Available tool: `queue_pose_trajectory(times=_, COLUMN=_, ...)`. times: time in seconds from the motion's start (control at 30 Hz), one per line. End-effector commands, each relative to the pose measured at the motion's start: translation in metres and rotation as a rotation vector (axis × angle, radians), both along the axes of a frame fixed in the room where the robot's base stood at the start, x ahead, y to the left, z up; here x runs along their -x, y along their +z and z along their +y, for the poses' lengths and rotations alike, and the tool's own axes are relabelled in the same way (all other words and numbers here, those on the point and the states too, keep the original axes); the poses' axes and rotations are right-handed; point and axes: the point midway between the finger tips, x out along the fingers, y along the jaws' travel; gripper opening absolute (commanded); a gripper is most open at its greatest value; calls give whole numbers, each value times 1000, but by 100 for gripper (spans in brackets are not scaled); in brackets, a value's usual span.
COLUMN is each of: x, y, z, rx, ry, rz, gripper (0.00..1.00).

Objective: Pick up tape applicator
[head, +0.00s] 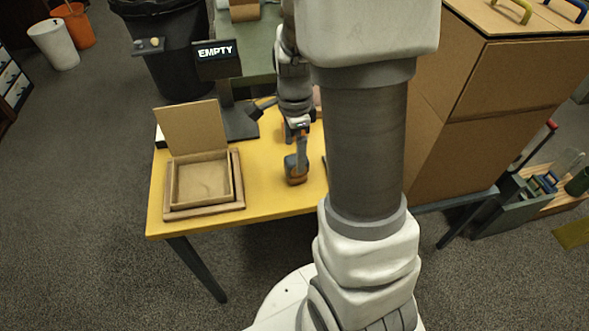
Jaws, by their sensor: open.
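A tape applicator (296,169), grey-blue with a brown-orange lower part, appears to rest on the yellow table (262,203) near its front edge. A narrow upright part of it reaches up toward my gripper (299,133). My gripper is above it, pointing down, and is open. The view is small and my arm partly covers the area, so I cannot tell whether the fingers touch the applicator or are around its upper part.
An open cardboard box (208,206) stands on the table's left. Behind it is a dark stand with a sign reading "EMPTY" (217,53). Large cardboard boxes (460,150) rise on the right. A black bin (170,62) stands behind the table. Bare tabletop lies between box and applicator.

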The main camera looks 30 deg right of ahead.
Motion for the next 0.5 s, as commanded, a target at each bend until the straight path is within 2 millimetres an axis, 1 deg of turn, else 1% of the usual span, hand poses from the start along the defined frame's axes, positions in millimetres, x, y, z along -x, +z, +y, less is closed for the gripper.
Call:
queue_pose_trajectory(times=0.03, x=0, y=-10, z=0, rx=0, ry=0, rz=0, gripper=98)
queue_pose_trajectory(times=0.1, x=0, y=-15, z=0, rx=0, ry=0, rz=0, gripper=98)
queue_pose_trajectory(times=0.27, x=0, y=-21, z=-1, rx=0, ry=0, rz=-1, gripper=98)
queue_pose_trajectory(times=0.33, x=1, y=-27, z=-1, rx=0, ry=0, rz=-1, gripper=98)
queue_pose_trajectory(times=0.5, x=3, y=-53, z=-4, rx=0, ry=-1, rz=1, gripper=98)
